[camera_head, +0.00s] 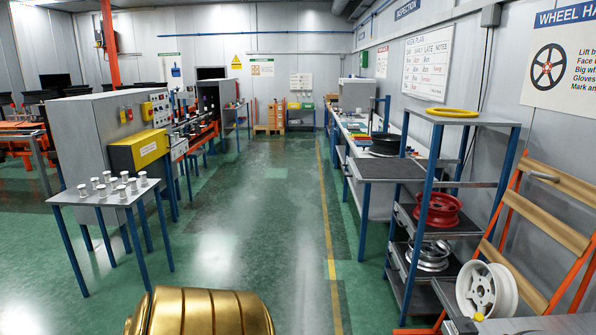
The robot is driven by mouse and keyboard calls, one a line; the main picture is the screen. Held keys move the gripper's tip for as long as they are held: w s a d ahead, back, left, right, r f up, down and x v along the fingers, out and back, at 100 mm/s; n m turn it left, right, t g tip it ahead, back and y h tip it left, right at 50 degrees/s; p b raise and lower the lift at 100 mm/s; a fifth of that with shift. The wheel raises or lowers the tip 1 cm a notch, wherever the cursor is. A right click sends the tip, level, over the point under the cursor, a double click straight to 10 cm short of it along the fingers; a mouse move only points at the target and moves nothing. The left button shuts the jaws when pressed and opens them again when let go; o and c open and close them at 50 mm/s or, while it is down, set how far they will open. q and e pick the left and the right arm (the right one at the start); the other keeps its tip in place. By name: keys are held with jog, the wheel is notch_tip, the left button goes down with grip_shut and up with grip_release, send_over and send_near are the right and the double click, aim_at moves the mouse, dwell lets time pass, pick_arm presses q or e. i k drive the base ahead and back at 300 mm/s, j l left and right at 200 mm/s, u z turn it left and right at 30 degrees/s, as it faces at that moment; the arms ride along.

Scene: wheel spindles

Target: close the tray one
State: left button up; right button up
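A blue-posted rack (424,190) with grey shelves stands at the right. A flat dark tray (391,170) at its upper level juts out to the left past the posts, and nothing lies on its visible top. Lower down, one dark shelf bears a red wheel rim (439,210) and another bears a silver rim (428,256). I see no label that tells which is tray one. Neither of my grippers shows in this view.
A yellow ring (446,113) lies on the rack's top. An orange-framed stand (548,235) and a white wheel (486,289) are at the right front. A small table (110,192) with several metal cylinders stands left. The green floor between is clear.

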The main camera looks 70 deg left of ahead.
aim_at(361, 170)
jog(key=u, duration=2)
jog(key=i+j, duration=0.15)
jog(key=i, duration=0.4)
jog(key=i+j+z, duration=0.1)
jog(key=i, duration=0.45)
jog(key=i+j, duration=0.25)
jog(key=i, duration=0.3)
jog(key=i+j, duration=0.2)
jog(key=i, duration=0.3)
jog(key=i+l+z, duration=0.05)
